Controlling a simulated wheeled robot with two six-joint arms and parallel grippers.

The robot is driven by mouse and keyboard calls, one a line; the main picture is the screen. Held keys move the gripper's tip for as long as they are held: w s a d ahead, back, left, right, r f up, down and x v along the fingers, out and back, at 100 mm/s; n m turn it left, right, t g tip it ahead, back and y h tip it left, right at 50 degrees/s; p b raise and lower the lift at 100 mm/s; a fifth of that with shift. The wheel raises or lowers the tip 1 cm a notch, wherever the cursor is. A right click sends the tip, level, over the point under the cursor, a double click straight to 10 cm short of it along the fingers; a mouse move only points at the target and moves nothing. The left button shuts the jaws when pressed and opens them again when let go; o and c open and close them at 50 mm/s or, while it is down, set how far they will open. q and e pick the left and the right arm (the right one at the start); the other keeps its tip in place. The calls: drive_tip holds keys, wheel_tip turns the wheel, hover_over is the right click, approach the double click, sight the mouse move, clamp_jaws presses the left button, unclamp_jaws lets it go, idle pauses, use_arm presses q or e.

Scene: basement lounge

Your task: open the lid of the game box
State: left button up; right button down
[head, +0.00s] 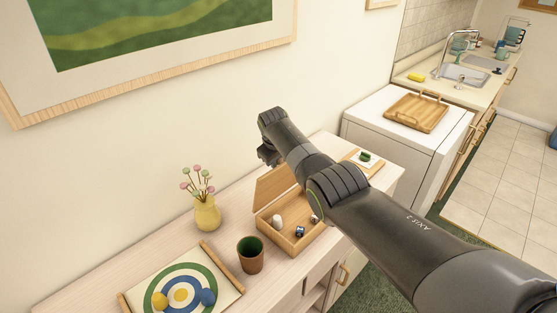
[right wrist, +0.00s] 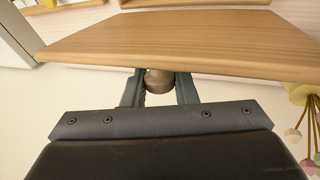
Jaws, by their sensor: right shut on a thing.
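The wooden game box (head: 284,242) sits on the long pale cabinet, and its lid (head: 272,189) stands raised at the back, leaving the inside in view. A white piece (head: 277,221) and dark dice (head: 300,231) lie in the box. My right gripper (head: 268,157) is above the raised lid, partly hidden by its own wrist. In the right wrist view my right gripper (right wrist: 159,88) is shut on a round wooden knob (right wrist: 159,78) at the edge of the lid (right wrist: 180,40). My left gripper is not in view.
On the cabinet (head: 95,297) are a yellow flower vase (head: 207,215), a dark cup (head: 250,258) and a target board (head: 150,278) with yellow and blue balls, left of the box. A small tray (head: 374,168) lies beyond it. The wall rises close behind.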

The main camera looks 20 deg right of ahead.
drive_tip(key=shift+a+f, duration=0.15)
drive_tip(key=shift+f, duration=0.05)
drive_tip(key=c, duration=1.6)
unclamp_jaws()
drive_tip(key=o, duration=0.4)
drive_tip(key=shift+w, duration=0.15)
drive_tip(key=shift+o, duration=0.2)
drive_tip(key=shift+r, duration=0.15)
drive_tip(key=shift+p+v, duration=0.5)
drive_tip(key=shift+v, duration=0.35)
drive_tip(key=b+v, duration=0.2)
drive_tip(key=v, duration=1.3)
drive_tip(key=shift+r, duration=0.15)
